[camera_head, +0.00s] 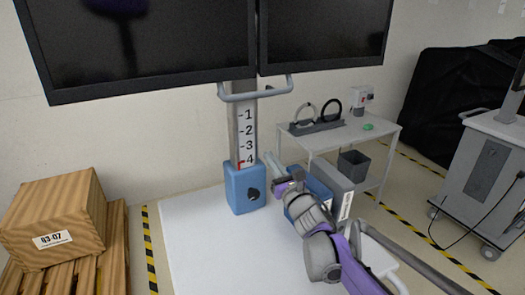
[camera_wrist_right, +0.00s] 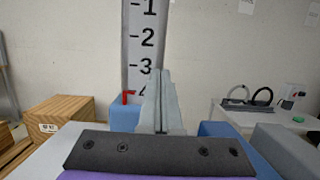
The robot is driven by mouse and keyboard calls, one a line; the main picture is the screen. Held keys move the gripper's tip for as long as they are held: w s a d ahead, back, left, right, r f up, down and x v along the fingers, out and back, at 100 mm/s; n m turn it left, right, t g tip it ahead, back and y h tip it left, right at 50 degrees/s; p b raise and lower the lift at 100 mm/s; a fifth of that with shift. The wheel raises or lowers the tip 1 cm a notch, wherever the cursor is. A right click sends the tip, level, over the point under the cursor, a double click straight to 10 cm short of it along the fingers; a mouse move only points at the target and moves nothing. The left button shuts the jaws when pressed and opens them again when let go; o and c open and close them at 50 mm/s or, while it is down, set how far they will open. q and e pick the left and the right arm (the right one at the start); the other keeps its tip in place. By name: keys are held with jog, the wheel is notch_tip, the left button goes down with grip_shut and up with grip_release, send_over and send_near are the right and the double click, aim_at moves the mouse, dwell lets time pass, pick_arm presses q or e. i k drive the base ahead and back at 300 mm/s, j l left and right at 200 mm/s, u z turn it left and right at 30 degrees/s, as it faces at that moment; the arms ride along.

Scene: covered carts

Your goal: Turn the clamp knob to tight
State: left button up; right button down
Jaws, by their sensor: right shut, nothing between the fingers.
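The clamp is a blue block (camera_head: 236,197) low on a grey column with a number scale (camera_head: 245,140). A red pointer (camera_head: 240,165) on it sits at about 4. My right gripper (camera_head: 270,158) is shut and empty, just right of the block and apart from the knob in the picture. In the right wrist view its fingers (camera_wrist_right: 160,100) point up before the scale, and the blue block (camera_wrist_right: 123,117) shows left of them. The knob cannot be made out there.
Two dark monitors (camera_head: 150,45) hang above, with a grey handle bar (camera_head: 256,97) below. A side table (camera_head: 385,132) stands behind right. A wooden crate (camera_head: 50,215) stands left.

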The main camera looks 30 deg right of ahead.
aim_at(254, 195)
jog(key=k+j, duration=0.1)
jog(key=k, duration=0.9)
